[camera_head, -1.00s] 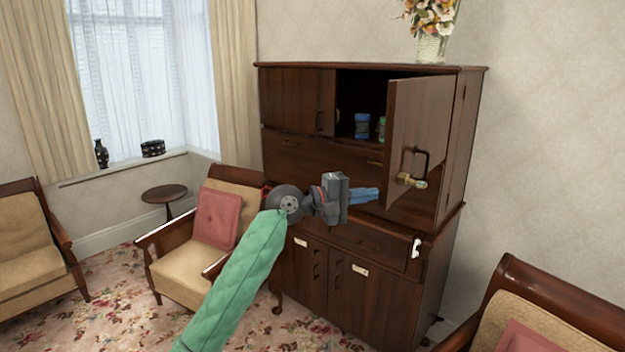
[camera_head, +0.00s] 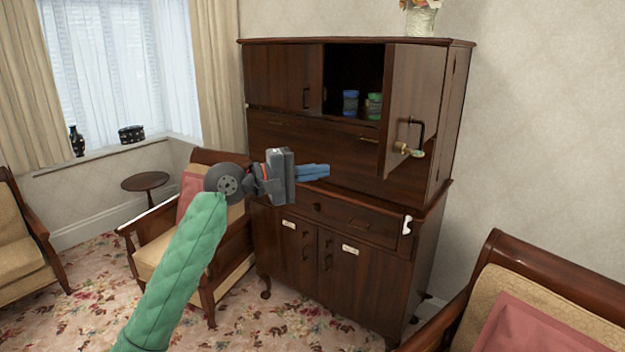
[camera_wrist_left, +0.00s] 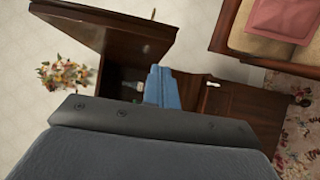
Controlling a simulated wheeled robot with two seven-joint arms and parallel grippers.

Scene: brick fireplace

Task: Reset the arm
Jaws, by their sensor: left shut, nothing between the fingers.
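My left gripper (camera_head: 314,172) reaches in from the left on a green-sleeved arm (camera_head: 176,268). Its blue fingers are shut with nothing between them and point right, in front of the dark wooden cabinet (camera_head: 290,140). They also show shut in the left wrist view (camera_wrist_left: 161,88). They look apart from the cabinet's open upper door (camera_head: 428,110), which swings out at the right. My right gripper is in neither view.
A blue jar (camera_head: 350,103) and a green jar (camera_head: 374,106) stand inside the open compartment. An armchair (camera_head: 160,240) is behind my arm, and another chair (camera_head: 530,300) is at the front right. A small round table (camera_head: 145,182) stands at the left.

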